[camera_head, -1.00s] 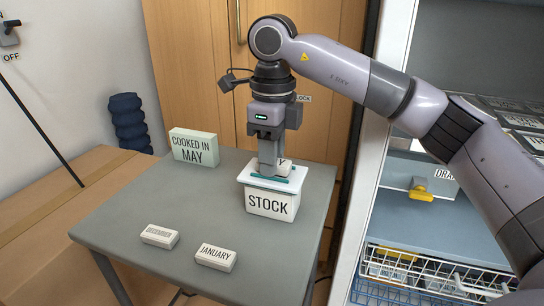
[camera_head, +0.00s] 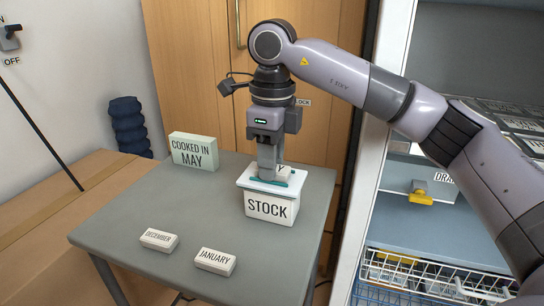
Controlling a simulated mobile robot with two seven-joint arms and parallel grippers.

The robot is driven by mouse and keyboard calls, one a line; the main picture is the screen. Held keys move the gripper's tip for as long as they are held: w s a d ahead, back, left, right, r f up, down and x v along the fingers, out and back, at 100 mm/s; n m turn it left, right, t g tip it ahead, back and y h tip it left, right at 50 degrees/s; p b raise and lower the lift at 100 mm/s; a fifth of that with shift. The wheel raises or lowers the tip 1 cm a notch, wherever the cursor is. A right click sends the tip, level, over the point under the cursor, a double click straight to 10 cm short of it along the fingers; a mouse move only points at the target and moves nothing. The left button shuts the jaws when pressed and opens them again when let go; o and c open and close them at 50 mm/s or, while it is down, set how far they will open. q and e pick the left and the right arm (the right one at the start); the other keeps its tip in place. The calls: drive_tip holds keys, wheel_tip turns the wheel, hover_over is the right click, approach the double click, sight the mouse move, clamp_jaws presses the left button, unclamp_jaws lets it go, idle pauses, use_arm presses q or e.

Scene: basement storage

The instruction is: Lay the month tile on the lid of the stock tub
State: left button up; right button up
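The white stock tub (camera_head: 270,208), marked STOCK, stands upright on the grey table under its white lid (camera_head: 245,180). My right gripper (camera_head: 271,179) points straight down over the lid. A white tile (camera_head: 280,169) shows at its fingers, with a letter Y at its right end; the front finger hides the rest of the lettering. The fingers look shut on this tile. It is at or just above the lid; I cannot tell if it touches. A teal strip shows at the fingers' foot. A pale green sign (camera_head: 193,152) reads COOKED IN MAY. My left gripper is not in view.
Two white tiles, DECEMBER (camera_head: 159,240) and JANUARY (camera_head: 215,262), lie near the front of the grey table (camera_head: 130,205). The table's middle left is clear. An open cabinet with a wire basket (camera_head: 420,275) stands at right, and wooden doors (camera_head: 190,80) are behind.

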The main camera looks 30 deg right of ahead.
use_arm(q)
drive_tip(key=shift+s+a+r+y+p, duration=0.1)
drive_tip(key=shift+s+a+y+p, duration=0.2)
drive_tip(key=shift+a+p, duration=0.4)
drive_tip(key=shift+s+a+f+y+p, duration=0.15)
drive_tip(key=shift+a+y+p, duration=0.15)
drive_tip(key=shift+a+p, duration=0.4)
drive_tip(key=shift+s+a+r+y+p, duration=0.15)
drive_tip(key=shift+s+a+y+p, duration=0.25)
drive_tip(key=shift+p, duration=0.55)
use_arm(e)
wheel_tip(320, 180, up, 12)
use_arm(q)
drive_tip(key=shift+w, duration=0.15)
use_arm(e)
drive_tip(key=shift+f, duration=0.1)
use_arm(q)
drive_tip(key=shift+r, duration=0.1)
